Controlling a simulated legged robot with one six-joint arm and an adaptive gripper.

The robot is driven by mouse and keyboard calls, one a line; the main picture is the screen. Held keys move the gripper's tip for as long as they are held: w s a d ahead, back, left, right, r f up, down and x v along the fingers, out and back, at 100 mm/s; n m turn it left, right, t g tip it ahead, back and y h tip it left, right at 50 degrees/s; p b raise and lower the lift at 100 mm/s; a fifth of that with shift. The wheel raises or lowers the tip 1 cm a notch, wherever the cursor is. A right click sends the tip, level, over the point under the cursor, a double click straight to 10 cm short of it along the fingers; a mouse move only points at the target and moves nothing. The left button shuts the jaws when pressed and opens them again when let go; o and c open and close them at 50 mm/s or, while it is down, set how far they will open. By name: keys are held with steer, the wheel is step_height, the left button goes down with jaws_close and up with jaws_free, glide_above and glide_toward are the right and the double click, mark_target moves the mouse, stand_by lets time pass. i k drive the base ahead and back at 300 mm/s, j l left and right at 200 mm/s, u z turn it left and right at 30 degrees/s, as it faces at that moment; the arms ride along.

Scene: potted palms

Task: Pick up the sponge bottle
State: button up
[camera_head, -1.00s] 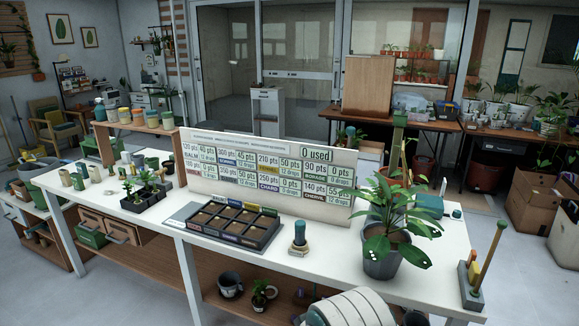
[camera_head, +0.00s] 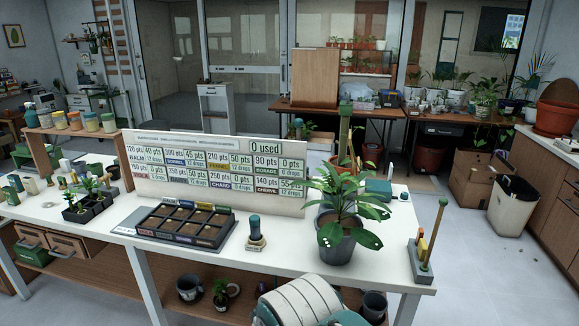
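A small bottle with a dark green top and a pale, wider base (camera_head: 256,235) stands upright on the white table, just right of the seed tray. It looks like the sponge bottle, but it is too small to be sure. Several other small bottles and pots (camera_head: 17,184) stand at the table's left end. A white rounded part of my own arm shows at the bottom centre, in front of the table. My gripper is not in view.
On the white table (camera_head: 285,262) stand a black seed tray (camera_head: 187,241), a sign board (camera_head: 180,184), a potted leafy plant (camera_head: 336,246) and a grey block with upright sticks (camera_head: 421,264). Pots (camera_head: 189,288) sit on the lower shelf.

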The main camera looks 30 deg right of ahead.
mark_target(255, 220)
steer(key=i+z, duration=0.35)
steer(key=i, duration=1.15)
